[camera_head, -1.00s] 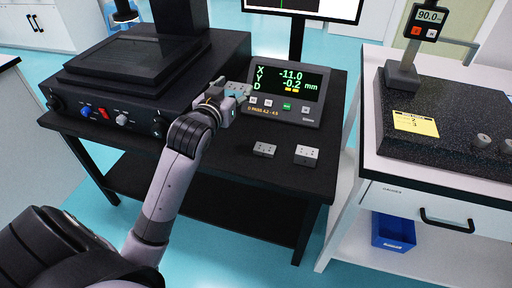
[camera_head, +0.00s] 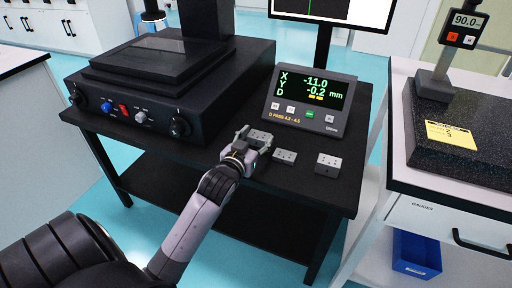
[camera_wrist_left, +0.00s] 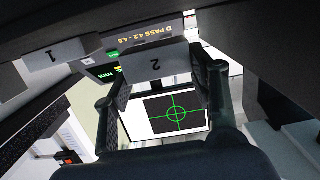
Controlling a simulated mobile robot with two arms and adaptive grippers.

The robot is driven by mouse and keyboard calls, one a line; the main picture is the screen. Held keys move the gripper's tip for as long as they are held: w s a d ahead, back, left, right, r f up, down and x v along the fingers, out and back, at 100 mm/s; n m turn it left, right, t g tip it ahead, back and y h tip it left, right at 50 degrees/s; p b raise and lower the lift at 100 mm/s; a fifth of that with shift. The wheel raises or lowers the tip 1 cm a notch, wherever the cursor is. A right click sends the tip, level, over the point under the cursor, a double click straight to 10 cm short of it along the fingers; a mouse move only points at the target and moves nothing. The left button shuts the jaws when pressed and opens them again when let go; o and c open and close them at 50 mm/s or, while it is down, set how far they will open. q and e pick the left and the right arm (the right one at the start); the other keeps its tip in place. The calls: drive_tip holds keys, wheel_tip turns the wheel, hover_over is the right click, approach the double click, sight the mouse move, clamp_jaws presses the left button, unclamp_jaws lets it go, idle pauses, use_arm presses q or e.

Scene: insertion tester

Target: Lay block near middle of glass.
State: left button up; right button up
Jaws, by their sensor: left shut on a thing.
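My left gripper (camera_head: 257,141) is shut on a small grey block marked 2 (camera_wrist_left: 156,66), which sits between its two fingers in the wrist view. The held block (camera_head: 261,135) shows at the fingertips over the black table, left of two other grey blocks; its height above the table is unclear. The glass stage (camera_head: 148,58) lies bare on top of the black measuring machine at the back left, away from the gripper. My right gripper is not in view.
Two dotted grey blocks (camera_head: 284,156) and (camera_head: 327,164) rest on the black table; one marked 1 (camera_wrist_left: 55,56) shows in the wrist view. A readout box (camera_head: 312,103) stands behind. A machine column (camera_head: 208,25) rises behind the glass. A granite plate (camera_head: 455,140) is at right.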

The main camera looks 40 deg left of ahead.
use_arm(q)
drive_tip(key=shift+f, duration=1.1)
drive_tip(key=shift+f, duration=0.1)
drive_tip(key=o, duration=1.3)
drive_tip(key=shift+f, duration=0.1)
